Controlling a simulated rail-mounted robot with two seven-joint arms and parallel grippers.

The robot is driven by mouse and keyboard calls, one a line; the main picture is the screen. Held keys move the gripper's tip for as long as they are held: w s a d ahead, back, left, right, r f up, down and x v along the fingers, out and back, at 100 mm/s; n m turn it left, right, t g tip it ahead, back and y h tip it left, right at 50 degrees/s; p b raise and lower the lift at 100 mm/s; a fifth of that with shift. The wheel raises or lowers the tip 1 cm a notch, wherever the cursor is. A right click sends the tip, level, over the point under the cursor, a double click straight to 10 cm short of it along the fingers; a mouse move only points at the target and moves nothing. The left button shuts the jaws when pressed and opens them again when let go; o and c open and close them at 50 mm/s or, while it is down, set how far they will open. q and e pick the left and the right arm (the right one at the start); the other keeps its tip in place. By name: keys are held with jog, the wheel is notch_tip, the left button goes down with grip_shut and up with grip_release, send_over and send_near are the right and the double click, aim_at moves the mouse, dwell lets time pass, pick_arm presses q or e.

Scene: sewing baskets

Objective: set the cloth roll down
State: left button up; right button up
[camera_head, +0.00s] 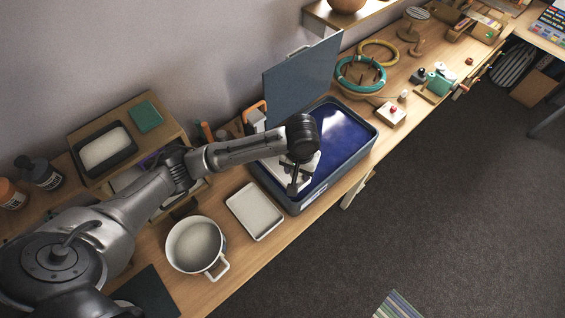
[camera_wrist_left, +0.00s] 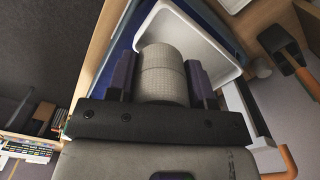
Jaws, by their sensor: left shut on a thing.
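My left gripper (camera_head: 296,184) hangs over the left part of a blue open box (camera_head: 374,138) on the counter. In the left wrist view the gripper (camera_wrist_left: 162,88) is shut on a pale grey, finely checked cloth roll (camera_wrist_left: 163,72), one finger on each side. The roll is over or in a white tray (camera_wrist_left: 207,48) inside the box; I cannot tell if it touches the tray. In the head view the white tray (camera_head: 308,168) shows partly beneath my gripper, and I cannot make out the roll there. My right gripper is in neither view.
The box's blue lid (camera_head: 300,85) stands open at the back. A white pot (camera_head: 196,245) and a shallow white tray (camera_head: 254,211) stand to the left. A teal ring (camera_head: 361,73) on pegs and a small pincushion block (camera_head: 391,113) are to the right. The box's right part looks empty.

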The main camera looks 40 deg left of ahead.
pick_arm(q)
send_over(282, 168)
notch_tip(282, 168, down, 5)
jog(key=shift+d+r+p, duration=0.1)
jog(key=shift+p, duration=0.35)
jog(key=shift+f+p, duration=0.35)
jog(key=shift+f, duration=1.65)
jog(key=shift+f, duration=0.1)
jog(key=o, duration=0.9)
